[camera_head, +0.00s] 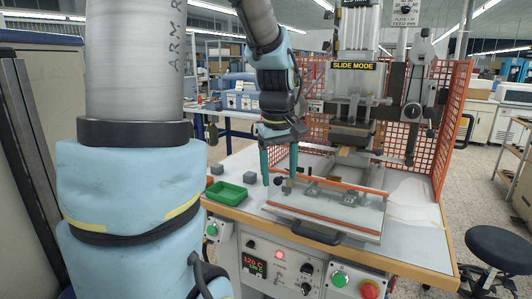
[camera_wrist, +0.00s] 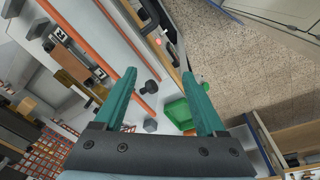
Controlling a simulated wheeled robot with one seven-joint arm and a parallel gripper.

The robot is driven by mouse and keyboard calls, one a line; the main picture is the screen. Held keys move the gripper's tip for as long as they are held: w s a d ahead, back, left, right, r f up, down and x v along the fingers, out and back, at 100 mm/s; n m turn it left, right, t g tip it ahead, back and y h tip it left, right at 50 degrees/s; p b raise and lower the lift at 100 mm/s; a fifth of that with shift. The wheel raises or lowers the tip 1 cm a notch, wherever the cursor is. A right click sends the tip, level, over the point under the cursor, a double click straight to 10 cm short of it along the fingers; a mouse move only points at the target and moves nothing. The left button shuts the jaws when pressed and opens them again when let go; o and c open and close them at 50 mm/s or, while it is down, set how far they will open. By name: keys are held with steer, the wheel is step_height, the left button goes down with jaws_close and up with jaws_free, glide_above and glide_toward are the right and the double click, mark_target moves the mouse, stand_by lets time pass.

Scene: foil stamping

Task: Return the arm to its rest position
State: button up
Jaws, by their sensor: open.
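My gripper (camera_head: 279,162) hangs in front of the foil stamping press (camera_head: 355,100), above the left part of the worktable, with its two teal fingers pointing down. It is open, and nothing shows between the fingers. The fingers also show in the wrist view (camera_wrist: 162,95), spread apart, with the table and floor beyond them. In the head view the right finger overlaps the left end of the slide plate (camera_head: 325,215); I cannot tell whether it is clear of it. My arm comes down from the top of the picture.
Orange mesh guards (camera_head: 455,110) flank the press. A control panel with a red knob (camera_head: 369,289) is at the front. A black stool (camera_head: 498,248) stands at the right.

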steer(key=s+a+f+m+t, duration=0.1)
steer(key=s+a+f+m, duration=0.5)
steer(key=a, duration=0.4)
step_height(320, 180, down, 12)
steer(key=s+g+b, duration=0.1)
steer(key=b, duration=0.9)
steer(key=shift+s+n, duration=0.25)
steer(key=shift+n, duration=0.05)
